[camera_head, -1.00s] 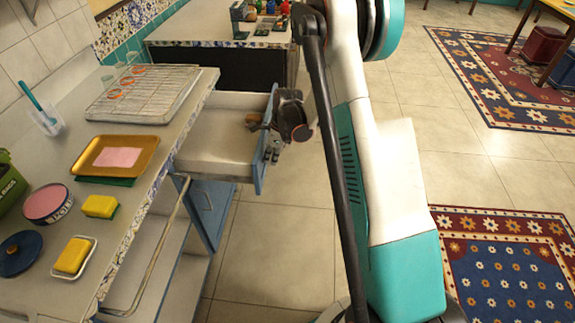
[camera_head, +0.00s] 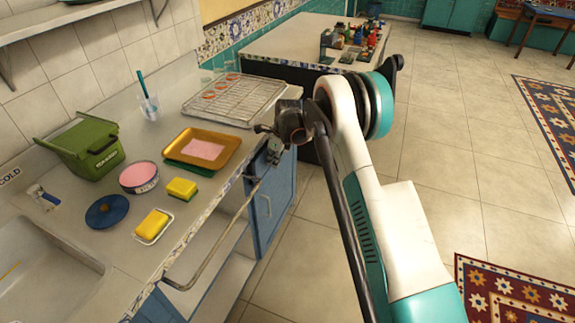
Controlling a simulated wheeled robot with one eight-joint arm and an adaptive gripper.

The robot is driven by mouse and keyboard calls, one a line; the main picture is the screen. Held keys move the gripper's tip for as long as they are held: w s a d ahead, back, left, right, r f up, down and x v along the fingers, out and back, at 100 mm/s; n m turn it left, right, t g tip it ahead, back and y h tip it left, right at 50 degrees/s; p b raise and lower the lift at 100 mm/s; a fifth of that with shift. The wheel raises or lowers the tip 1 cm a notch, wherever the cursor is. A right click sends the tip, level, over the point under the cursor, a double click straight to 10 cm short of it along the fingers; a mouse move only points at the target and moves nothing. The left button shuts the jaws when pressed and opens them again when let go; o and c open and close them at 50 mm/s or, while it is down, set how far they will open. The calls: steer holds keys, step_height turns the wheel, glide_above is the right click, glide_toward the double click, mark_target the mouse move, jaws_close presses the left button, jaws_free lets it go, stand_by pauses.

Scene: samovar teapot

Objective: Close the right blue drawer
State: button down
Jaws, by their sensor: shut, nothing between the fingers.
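The blue drawer front (camera_head: 257,162) is in the cabinet under the counter's right end, just above a blue cabinet door (camera_head: 270,208). It looks pushed in, with no drawer interior showing, though my gripper covers part of it. I cannot tell whether a small gap is left. My gripper (camera_head: 268,140) is shut and empty, at the drawer front by the counter edge. It appears to touch or nearly touch the front; the exact contact is hidden.
Tiled floor to the right is open.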

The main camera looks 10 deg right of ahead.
steer(key=shift+w+a, duration=0.7)
steer(key=shift+a, duration=0.25)
steer(key=shift+r, duration=0.1)
